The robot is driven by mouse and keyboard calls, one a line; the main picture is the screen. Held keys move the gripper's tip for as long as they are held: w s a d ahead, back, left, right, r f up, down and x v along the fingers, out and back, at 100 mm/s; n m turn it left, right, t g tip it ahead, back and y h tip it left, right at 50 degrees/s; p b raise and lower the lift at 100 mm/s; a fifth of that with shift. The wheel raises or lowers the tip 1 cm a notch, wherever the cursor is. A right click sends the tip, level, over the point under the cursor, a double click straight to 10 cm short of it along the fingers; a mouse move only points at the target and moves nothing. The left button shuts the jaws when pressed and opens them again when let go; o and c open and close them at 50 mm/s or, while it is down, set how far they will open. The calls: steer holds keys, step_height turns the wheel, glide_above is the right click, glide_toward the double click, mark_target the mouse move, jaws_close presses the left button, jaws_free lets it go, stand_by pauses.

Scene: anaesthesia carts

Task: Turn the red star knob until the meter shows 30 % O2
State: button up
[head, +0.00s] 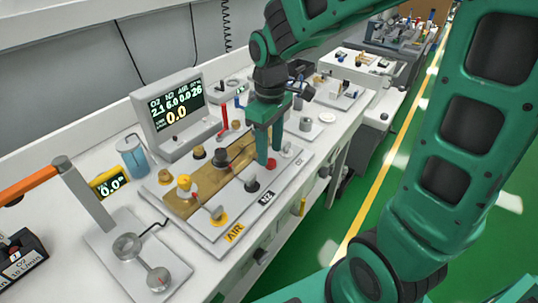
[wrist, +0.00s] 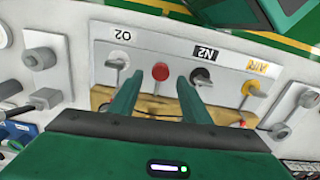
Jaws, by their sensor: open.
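The red knob (wrist: 160,72) shows in the wrist view on the pale panel, between the O2 and N2 labels. Its star shape is too small to make out. My gripper (wrist: 160,80) is open, with one finger on each side of the knob in the picture; I cannot tell whether they touch it. In the head view my gripper (head: 269,160) points down over the panel, and a bit of the red knob (head: 271,163) shows by the fingertips. The display (head: 175,108) has O2, N2 and AIR columns reading about 2.1, 5.0, 0.0, then 26, with a large 0.0 below.
A black knob (head: 252,186) by N2 and a yellow one (head: 217,213) by AIR stand close by. A small yellow meter (head: 110,184) reads 0.0. A blue jar (head: 133,155) and orange bar (head: 28,185) are left. The green floor lies right of the bench.

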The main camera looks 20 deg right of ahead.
mark_target(270, 164)
steer(key=shift+f, duration=1.45)
steer(key=c, duration=1)
steer(key=shift+c, duration=0.2)
steer(key=shift+m, duration=0.3)
steer(key=shift+d+m, duration=0.1)
steer(key=shift+m, duration=2.7)
steer(key=shift+w, duration=0.1)
steer(key=o, duration=1)
